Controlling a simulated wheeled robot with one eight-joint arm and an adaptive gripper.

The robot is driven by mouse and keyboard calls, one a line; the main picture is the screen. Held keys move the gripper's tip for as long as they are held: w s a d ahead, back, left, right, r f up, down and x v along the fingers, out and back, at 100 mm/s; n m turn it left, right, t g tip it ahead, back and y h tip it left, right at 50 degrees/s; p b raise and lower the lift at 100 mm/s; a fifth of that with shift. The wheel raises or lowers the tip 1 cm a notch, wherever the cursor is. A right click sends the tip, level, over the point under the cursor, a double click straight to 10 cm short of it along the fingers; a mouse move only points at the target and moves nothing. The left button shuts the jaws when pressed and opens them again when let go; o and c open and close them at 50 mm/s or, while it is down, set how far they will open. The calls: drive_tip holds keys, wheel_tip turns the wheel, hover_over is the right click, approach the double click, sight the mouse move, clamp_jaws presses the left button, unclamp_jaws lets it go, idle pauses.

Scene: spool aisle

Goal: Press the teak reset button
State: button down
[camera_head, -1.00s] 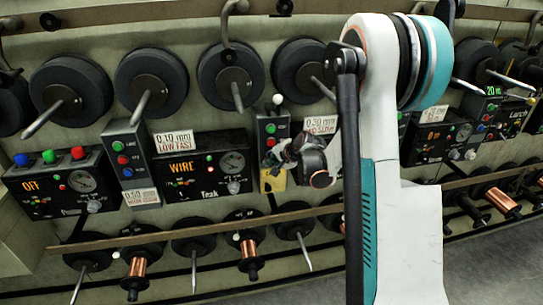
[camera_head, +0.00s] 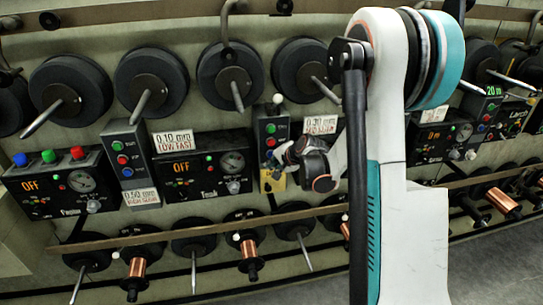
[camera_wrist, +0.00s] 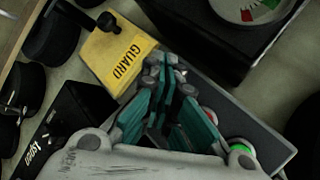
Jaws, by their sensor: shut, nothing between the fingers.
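The Teak panel (camera_head: 208,166) is a black box with a dial; its display reads OFF in orange. A narrow grey button box (camera_head: 271,126) stands just right of it, with a green button (camera_head: 270,128) and a red button (camera_head: 271,142). In the wrist view the red button (camera_wrist: 209,115) and green button (camera_wrist: 241,146) show beside the fingers. A yellow flap marked GUARD (camera_wrist: 112,55) lies beside the box's end. My gripper (camera_head: 276,166) is shut and empty at the box's lower part; its fingertips (camera_wrist: 168,68) hide the surface there. I cannot tell whether they touch it.
Black spools (camera_head: 230,77) with protruding spindles line the wall above. A wooden rail (camera_head: 190,230) and copper spools (camera_head: 249,248) lie below. Another panel (camera_head: 62,184) at left reads OFF. A white-tipped lever (camera_head: 277,99) tops the button box.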

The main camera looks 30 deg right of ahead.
drive_tip(key=shift+s, duration=0.1)
drive_tip(key=shift+s+a+b, duration=0.15)
drive_tip(key=shift+s+a, duration=0.15)
drive_tip(key=shift+s, duration=0.65)
drive_tip(key=shift+s+a+b, duration=0.2)
drive_tip(key=shift+s+a, duration=0.05)
drive_tip(key=shift+s, duration=0.65)
drive_tip(key=shift+s+a+b, duration=0.15)
drive_tip(key=shift+s+a, duration=0.15)
drive_tip(key=shift+s, duration=0.65)
